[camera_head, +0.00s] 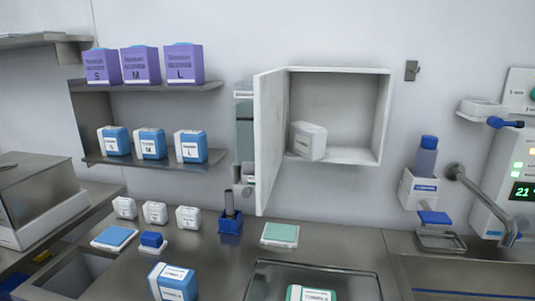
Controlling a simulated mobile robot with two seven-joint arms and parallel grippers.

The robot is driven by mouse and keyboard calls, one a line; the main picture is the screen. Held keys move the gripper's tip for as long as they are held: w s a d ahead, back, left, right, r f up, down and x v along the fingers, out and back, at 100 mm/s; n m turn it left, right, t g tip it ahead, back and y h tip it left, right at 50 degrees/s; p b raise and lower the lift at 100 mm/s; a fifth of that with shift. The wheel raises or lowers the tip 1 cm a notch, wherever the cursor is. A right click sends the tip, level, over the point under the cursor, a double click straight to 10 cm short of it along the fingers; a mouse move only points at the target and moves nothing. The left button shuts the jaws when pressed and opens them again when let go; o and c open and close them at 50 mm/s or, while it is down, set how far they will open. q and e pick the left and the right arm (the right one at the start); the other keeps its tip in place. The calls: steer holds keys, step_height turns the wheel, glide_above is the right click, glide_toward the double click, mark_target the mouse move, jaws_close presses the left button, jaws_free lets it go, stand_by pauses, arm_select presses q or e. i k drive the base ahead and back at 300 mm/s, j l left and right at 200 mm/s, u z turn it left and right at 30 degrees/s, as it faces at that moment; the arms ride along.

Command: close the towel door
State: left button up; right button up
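The towel door (270,142) is a white panel hinged at the left edge of a white wall cabinet (382,120). It stands wide open and sticks out from the wall toward me. Inside the cabinet, a white pack (308,141) sits at the left of the cabinet floor and leans a little. Neither of my grippers shows in this view.
Shelves with purple boxes (140,65) and blue-white boxes (149,144) hang left of the door. A dispenser (245,130) is just behind it. The steel counter (215,262) below holds packs and a tray (255,285). A faucet (485,200) is at the right.

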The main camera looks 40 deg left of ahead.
mark_target(268, 86)
steer(key=j+u, duration=0.2)
steer(key=j, duration=0.45)
steer(key=i+j+u, duration=0.15)
steer(key=j, duration=0.5)
steer(key=k, duration=0.05)
